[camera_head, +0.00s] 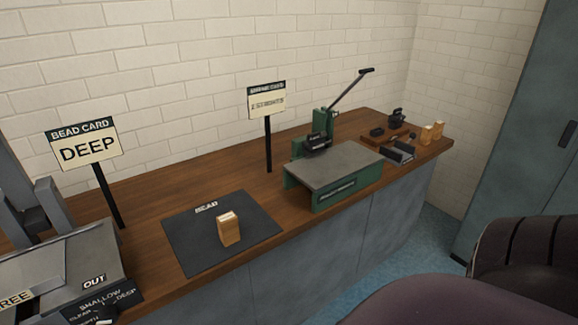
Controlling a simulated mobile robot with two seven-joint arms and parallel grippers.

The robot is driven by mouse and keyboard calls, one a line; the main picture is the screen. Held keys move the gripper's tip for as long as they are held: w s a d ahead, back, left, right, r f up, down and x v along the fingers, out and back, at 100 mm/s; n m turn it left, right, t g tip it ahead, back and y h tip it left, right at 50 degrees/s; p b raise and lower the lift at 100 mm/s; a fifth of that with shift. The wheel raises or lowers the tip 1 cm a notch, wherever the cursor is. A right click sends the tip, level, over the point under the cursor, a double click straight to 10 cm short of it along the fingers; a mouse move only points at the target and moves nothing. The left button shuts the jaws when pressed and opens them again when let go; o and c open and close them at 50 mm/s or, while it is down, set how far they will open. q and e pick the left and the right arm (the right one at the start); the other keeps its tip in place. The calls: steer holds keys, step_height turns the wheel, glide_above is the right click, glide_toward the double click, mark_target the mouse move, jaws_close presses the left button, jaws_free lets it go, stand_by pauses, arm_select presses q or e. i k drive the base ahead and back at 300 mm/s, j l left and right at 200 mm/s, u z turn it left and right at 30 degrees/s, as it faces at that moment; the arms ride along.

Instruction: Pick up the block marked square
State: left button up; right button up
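A light wooden block (229,232) stands upright on a dark mat (190,245) labelled "BEAD" on the wooden counter. It has a pale top; I cannot make out a mark on it.
A green press (333,190) with a raised lever stands right of the mat. A small tray (374,139) and dark items are beyond it. A sign reading "DEEP" (88,148) and another sign (267,101) stand behind. A grey machine (60,262) fills the left.

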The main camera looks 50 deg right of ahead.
mark_target(427, 132)
steer(key=z, duration=2.45)
